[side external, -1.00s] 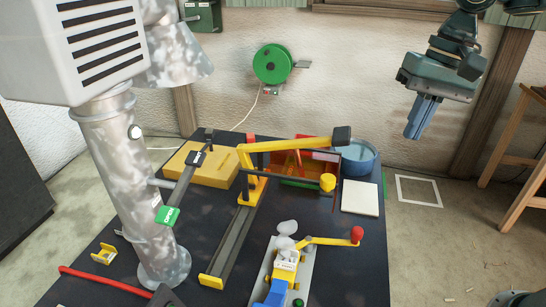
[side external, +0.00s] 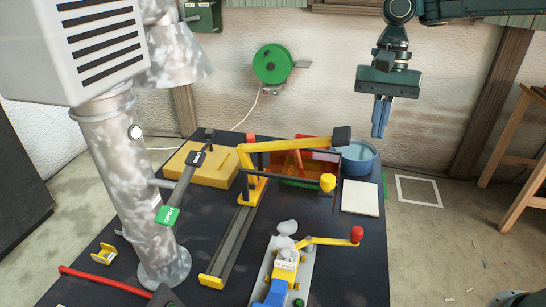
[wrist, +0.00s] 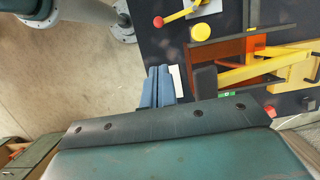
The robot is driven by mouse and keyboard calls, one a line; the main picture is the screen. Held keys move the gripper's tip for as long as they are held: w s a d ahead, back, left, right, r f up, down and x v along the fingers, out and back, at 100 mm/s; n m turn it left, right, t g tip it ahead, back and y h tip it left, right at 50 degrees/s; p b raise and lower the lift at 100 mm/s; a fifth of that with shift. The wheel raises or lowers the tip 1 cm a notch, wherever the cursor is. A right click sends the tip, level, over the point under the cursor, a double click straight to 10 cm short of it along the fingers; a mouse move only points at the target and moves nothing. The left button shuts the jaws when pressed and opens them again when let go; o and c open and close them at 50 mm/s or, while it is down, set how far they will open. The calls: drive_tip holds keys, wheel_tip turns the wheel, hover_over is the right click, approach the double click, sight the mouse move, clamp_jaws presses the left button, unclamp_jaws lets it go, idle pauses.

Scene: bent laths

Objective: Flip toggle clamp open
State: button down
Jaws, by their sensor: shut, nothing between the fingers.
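A fixture that looks like the toggle clamp (side external: 286,262) is on a grey plate at the front of the dark table. It has a yellow and blue body, and its yellow lever (side external: 325,241) reaches right, lying nearly flat, to a red ball knob (side external: 357,234). The red knob (wrist: 158,21) also shows at the top of the wrist view. My gripper (side external: 380,134) hangs fingers down, above and beyond the table's back right, apart from the clamp. Its blue fingers (wrist: 160,75) are shut and empty.
A large yellow arm with a black end block (side external: 341,136) and a yellow knob (side external: 327,182) stands mid-table. A blue pot (side external: 359,160) and white pad (side external: 360,198) are at the back right. A lever with a green OPEN tag (side external: 167,215) is at left.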

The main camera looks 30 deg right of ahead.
drive_tip(key=shift+f, duration=0.1)
idle(0.3)
drive_tip(key=x, duration=2)
drive_tip(key=shift+s+a+m, duration=0.1)
drive_tip(key=shift+s+m, duration=0.3)
drive_tip(key=shift+m, duration=0.1)
idle(0.4)
drive_tip(key=shift+s+a+m+t, duration=0.2)
drive_tip(key=shift+s+a+m, duration=0.15)
drive_tip(key=shift+s+m, duration=0.3)
drive_tip(key=shift+s+a+m+t, duration=0.2)
drive_tip(key=shift+s+a+m, duration=0.15)
drive_tip(key=shift+s+m, duration=0.25)
drive_tip(key=s+a+m+t, duration=0.1)
drive_tip(key=s+a+m, duration=0.2)
drive_tip(key=a+m, duration=0.2)
drive_tip(key=shift+s+a+y, duration=0.4)
drive_tip(key=shift+a, duration=0.2)
drive_tip(key=shift+a, duration=0.1)
